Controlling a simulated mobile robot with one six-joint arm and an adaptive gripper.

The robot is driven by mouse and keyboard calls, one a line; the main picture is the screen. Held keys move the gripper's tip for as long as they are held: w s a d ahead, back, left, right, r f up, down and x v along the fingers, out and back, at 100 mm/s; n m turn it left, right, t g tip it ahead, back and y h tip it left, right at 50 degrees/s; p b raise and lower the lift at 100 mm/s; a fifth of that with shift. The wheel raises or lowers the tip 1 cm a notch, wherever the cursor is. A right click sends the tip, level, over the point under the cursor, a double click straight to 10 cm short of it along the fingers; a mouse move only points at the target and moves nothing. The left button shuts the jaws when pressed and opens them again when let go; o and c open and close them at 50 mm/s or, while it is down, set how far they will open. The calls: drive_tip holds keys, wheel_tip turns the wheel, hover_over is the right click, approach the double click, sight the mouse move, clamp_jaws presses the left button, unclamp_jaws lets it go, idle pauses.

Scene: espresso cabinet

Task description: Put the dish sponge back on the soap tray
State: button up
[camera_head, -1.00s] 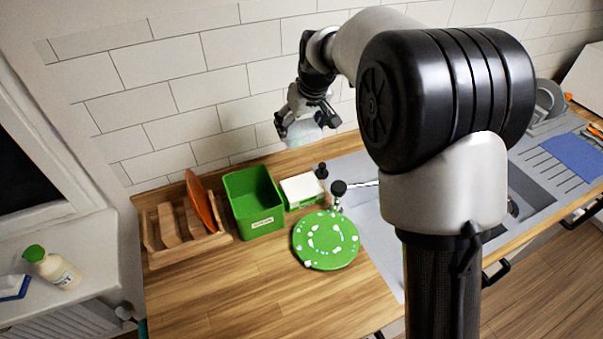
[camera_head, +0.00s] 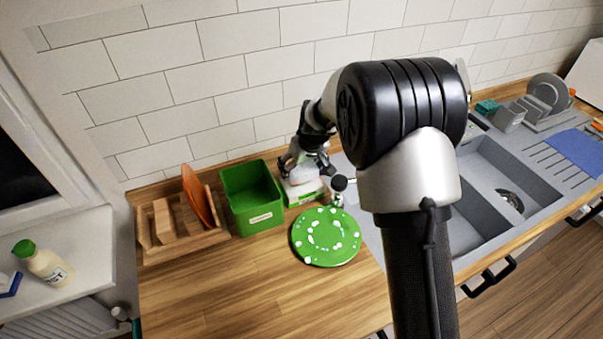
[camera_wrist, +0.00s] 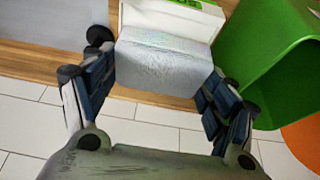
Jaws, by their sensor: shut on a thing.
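The dish sponge (camera_wrist: 162,62), a pale, rough-textured block, is between the two fingers of my gripper (camera_wrist: 160,72) in the wrist view. My gripper is shut on it. The soap tray (camera_wrist: 175,14), white with a green marking, lies just beyond the sponge and is partly hidden by it. In the head view my gripper (camera_head: 302,172) is low over the soap tray (camera_head: 303,198), which shows a white top and green lower edge. The sponge (camera_head: 298,186) is partly covered by the fingers there. I cannot tell whether the sponge touches the tray.
A green bin (camera_head: 248,190) stands close left of the tray. A wooden rack (camera_head: 165,232) holds an orange plate (camera_head: 197,195). A green round dish (camera_head: 327,240) lies in front. The front-left counter is clear.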

sight(302, 170)
drive_tip(key=shift+f, duration=1.35)
drive_tip(key=shift+f+b, duration=0.15)
drive_tip(key=shift+b, duration=0.2)
drive_tip(key=o, duration=0.9)
drive_tip(key=shift+o, duration=0.2)
